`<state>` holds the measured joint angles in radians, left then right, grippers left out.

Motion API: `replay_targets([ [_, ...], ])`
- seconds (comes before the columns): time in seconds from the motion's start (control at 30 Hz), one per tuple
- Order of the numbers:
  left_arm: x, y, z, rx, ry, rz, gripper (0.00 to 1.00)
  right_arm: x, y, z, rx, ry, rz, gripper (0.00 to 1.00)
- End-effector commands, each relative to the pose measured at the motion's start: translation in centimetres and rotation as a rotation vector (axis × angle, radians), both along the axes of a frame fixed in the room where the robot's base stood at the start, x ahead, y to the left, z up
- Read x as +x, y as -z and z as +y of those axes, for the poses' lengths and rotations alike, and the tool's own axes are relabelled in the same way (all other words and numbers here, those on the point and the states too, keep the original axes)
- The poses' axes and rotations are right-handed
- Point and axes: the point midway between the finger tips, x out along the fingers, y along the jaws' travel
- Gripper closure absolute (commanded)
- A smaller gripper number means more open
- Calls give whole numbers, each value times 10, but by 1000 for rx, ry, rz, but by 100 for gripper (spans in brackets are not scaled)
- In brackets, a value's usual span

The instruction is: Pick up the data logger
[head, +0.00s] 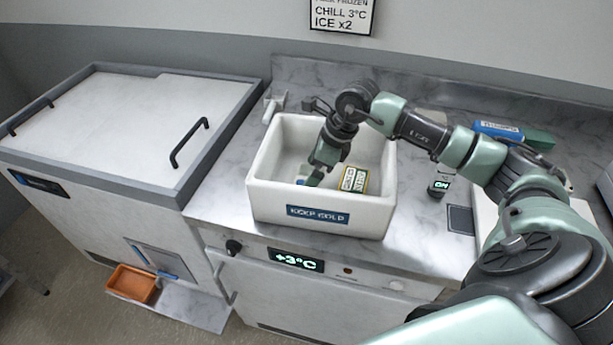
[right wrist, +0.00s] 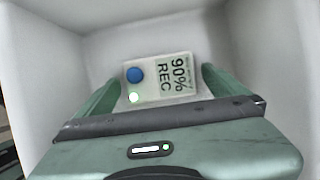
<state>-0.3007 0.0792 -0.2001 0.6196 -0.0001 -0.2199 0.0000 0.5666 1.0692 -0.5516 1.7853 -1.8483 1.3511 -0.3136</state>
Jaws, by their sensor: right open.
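The data logger is a small pale device with a blue button, a lit green dot and the text "90% REC" (right wrist: 162,78). It lies inside the white foam box (head: 268,190), near its left side. In the head view only a bit of it shows (head: 300,182), mostly hidden by my gripper. My right gripper (head: 314,178) reaches down into the box over it. In the right wrist view the green fingers (right wrist: 160,90) are open, one on each side of the logger, with a small gap visible at each side. My left gripper is not in view.
A yellow-edged labelled pack (head: 354,179) lies in the box right of my gripper. The box walls stand close around the gripper. A small device reading "ON" (head: 439,185) and a dark pad (head: 460,219) are on the counter to the right. A lidded chest (head: 130,110) stands left.

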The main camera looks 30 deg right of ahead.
Motion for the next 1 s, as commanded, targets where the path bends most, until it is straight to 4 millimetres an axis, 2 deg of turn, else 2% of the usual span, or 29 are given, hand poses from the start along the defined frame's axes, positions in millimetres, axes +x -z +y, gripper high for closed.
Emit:
replay_targets([
  [0.1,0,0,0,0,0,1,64,0,0,0,0,0,0,3],
  [0.3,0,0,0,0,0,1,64,0,0,0,0,0,0,58],
  [0.57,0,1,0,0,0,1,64,0,-1,0,1,0,-1,59],
  [0.73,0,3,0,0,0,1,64,1,-11,0,1,0,-3,59],
  [0.87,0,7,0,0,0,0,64,1,-30,0,1,-2,-6,59],
  [1.0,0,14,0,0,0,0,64,2,-65,0,-1,0,-10,59],
])
